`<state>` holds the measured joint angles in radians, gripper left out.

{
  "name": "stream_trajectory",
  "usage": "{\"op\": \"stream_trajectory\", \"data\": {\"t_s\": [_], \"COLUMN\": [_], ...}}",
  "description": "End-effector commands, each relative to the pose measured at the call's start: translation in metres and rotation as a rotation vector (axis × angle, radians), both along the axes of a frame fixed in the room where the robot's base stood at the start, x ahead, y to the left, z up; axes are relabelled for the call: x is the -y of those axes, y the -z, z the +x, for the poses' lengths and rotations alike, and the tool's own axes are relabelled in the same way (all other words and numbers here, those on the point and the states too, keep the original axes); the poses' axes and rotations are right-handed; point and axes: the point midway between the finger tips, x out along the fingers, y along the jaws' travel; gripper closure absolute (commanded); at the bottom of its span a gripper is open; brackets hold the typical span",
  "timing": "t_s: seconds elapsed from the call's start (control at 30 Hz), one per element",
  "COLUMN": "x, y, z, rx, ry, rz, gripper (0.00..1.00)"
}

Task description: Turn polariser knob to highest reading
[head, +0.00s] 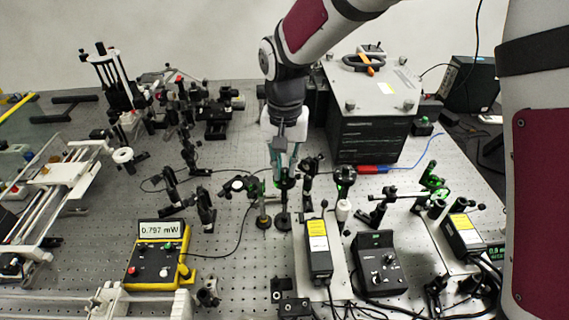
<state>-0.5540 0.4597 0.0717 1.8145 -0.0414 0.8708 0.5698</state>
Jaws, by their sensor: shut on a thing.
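The yellow power meter (158,266) stands at the front left of the bench, and its display (162,229) reads 0.797 mW. My gripper (284,178) reaches down from above at the middle of the bench. Its fingers are shut on the top of a post-mounted optic, which I take to be the polariser knob; the fingers hide most of it. The round base (283,222) of that mount stands on the bench below. A second round base (263,222) stands close on its left.
A black laser box (319,248) with a yellow label stands in front, right of the gripper. A black control box (378,264) sits further right. Dark mounts crowd both sides. A large black case (366,139) stands behind. Open bench lies left of the meter's cable.

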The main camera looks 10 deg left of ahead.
Motion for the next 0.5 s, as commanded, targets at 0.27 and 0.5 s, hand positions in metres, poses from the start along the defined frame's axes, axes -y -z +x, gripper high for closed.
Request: {"op": "stream_trajectory", "data": {"t_s": [0.27,0.5], "x": [-0.0004,-0.0005], "y": [-0.0004,-0.0016], "z": [0.0011,0.0010], "rx": [0.003,0.003], "ry": [-0.001,-0.001], "rz": [0.001,0.001], "gripper": [0.65,0.65]}}
